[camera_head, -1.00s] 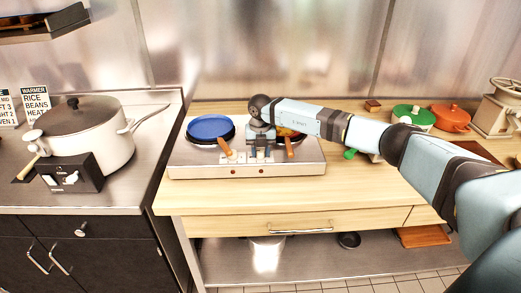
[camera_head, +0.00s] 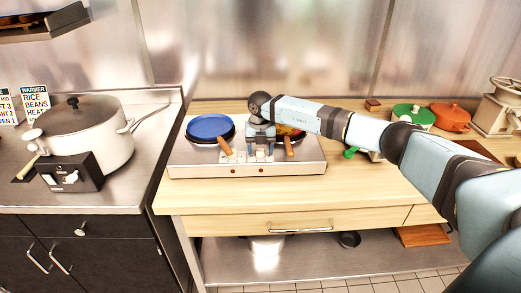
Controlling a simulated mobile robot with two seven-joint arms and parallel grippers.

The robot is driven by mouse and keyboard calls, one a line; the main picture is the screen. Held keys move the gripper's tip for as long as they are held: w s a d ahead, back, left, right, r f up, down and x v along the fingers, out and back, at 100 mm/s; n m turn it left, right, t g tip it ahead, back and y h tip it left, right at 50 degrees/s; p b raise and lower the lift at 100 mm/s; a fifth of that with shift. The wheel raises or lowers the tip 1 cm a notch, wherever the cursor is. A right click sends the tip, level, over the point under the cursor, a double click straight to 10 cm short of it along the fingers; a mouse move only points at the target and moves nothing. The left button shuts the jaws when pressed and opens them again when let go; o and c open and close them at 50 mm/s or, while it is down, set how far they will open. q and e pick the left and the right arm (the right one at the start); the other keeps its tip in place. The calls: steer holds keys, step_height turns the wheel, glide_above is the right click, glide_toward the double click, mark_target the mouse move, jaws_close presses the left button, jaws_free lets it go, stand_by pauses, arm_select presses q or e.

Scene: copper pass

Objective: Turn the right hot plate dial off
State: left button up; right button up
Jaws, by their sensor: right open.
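The hot plate (camera_head: 190,170) is a low silver box on the wooden counter, with two small red lights on its front face. A blue pan (camera_head: 210,127) sits on its left side, with a brown handle toward the front. A second pan with orange contents (camera_head: 291,131) sits on its right side, partly hidden by my arm. My right gripper (camera_head: 261,152) points down over the middle of the hot plate, between the two pan handles, with its fingers apart. The dials are too small or hidden to make out. My left gripper is not in view.
A large pot (camera_head: 75,130) stands on the steel counter at left, behind a dark control box (camera_head: 73,174). Green (camera_head: 413,114) and orange (camera_head: 451,116) pots stand at the back right. The wooden counter (camera_head: 370,195) is clear at front right.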

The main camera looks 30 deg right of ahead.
mark_target(260, 150)
step_height(260, 150, up, 13)
steer(key=b, duration=0.1)
stand_by(0.7)
